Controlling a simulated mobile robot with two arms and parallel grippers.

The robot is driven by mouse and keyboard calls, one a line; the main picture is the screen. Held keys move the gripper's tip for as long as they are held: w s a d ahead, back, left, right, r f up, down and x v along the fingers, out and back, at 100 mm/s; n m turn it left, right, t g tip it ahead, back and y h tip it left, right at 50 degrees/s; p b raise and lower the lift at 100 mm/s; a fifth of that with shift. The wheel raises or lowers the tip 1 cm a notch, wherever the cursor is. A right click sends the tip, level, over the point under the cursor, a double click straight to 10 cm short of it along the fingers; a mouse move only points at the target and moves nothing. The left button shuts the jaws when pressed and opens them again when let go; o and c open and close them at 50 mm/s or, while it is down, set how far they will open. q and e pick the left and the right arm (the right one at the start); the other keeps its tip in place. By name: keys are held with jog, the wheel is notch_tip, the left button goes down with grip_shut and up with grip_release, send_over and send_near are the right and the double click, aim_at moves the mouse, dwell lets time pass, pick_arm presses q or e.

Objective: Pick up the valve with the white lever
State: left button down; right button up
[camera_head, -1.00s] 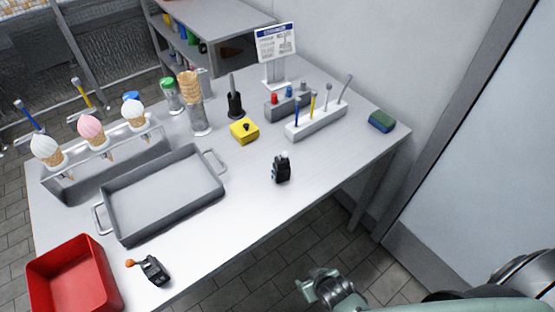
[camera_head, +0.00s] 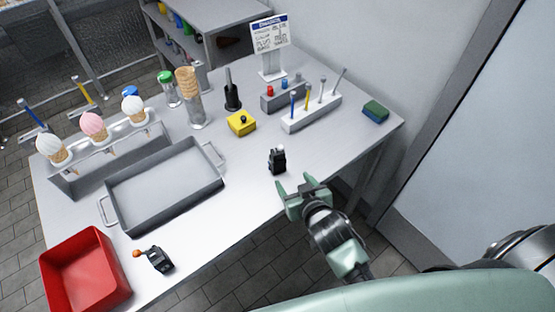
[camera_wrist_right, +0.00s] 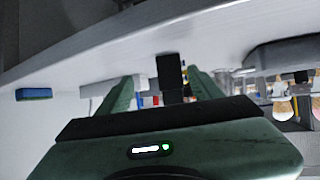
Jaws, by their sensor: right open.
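The valve with the white lever (camera_head: 277,161) is a small black block with a whitish top, upright near the table's front edge. In the right wrist view it appears as a dark block (camera_wrist_right: 171,73) between my finger outlines. My right gripper (camera_head: 296,185) is open and empty, just in front of the valve and apart from it, by the table edge. A second black valve with an orange-knobbed lever (camera_head: 157,260) lies near the front left. My left gripper is not in view.
A grey tray (camera_head: 165,188) and a red bin (camera_head: 85,270) stand to the left. A yellow box (camera_head: 241,123) and a white rack of tools (camera_head: 312,113) are behind the valve. A green-blue sponge (camera_head: 375,111) lies at the right. The table around the valve is clear.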

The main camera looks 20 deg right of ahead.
aim_at(279, 166)
jog(key=w, duration=0.1)
jog(key=w+a+t, duration=0.1)
jog(key=shift+w+a+r+y, duration=0.2)
jog(key=shift+w+y, duration=0.1)
jog(key=shift+y, duration=0.1)
jog(key=p+x, duration=0.1)
jog(key=x, duration=0.5)
jog(key=shift+w+f, duration=0.3)
jog(key=shift+w, duration=0.3)
jog(key=shift+r, duration=0.1)
grip_shut()
